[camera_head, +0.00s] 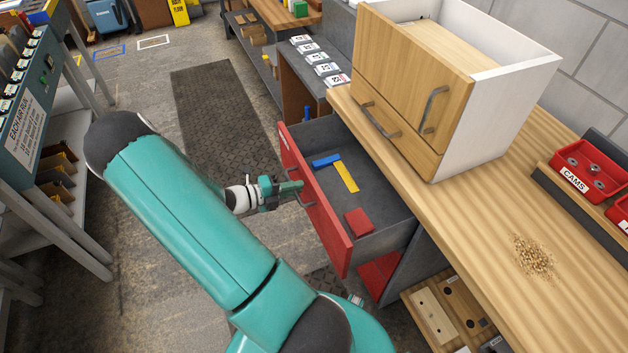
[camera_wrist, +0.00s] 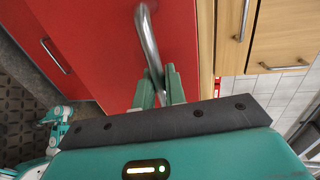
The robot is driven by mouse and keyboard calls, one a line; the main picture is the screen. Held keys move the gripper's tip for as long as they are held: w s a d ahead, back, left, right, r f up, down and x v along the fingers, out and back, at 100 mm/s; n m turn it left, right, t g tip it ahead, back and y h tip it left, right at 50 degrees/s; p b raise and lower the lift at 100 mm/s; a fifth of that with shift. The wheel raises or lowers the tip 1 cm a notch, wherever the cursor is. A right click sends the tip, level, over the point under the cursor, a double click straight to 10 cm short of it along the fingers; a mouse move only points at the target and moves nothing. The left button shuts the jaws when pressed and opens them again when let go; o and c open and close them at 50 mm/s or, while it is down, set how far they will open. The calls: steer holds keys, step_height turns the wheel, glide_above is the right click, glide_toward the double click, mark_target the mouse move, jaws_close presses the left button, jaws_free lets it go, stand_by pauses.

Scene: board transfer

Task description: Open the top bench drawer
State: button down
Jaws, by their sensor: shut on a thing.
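The top bench drawer (camera_head: 318,201) has a red front and a grey inside, and it stands pulled out from under the wooden bench top. Its metal bar handle (camera_wrist: 149,45) shows in the wrist view. My gripper (camera_head: 296,187) is at the drawer front from the aisle side. In the wrist view my gripper (camera_wrist: 159,88) has its two teal fingers shut on the handle's near end. Inside the drawer lie a blue block (camera_head: 326,161), a yellow strip (camera_head: 346,177) and a red block (camera_head: 359,221).
A wooden cabinet (camera_head: 412,75) with metal handles stands on the bench top (camera_head: 480,222). A red bin marked CAMS (camera_head: 582,181) and a pile of small grains (camera_head: 534,256) are at the right. A grey rack (camera_head: 48,110) stands at the left. A dark mat (camera_head: 215,110) lies on the open aisle floor.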

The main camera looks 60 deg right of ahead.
steer(key=shift+f+v, duration=0.15)
steer(key=shift+v, duration=0.7)
steer(key=shift+f+v, duration=0.15)
steer(key=shift+v, duration=0.7)
steer(key=shift+a, duration=0.1)
steer(key=c, duration=1.6)
jaws_free()
steer(key=shift+o, duration=0.2)
steer(key=v, duration=1.3)
steer(key=shift+w+a, duration=0.2)
steer(key=shift+w, duration=0.1)
steer(key=shift+r, duration=0.2)
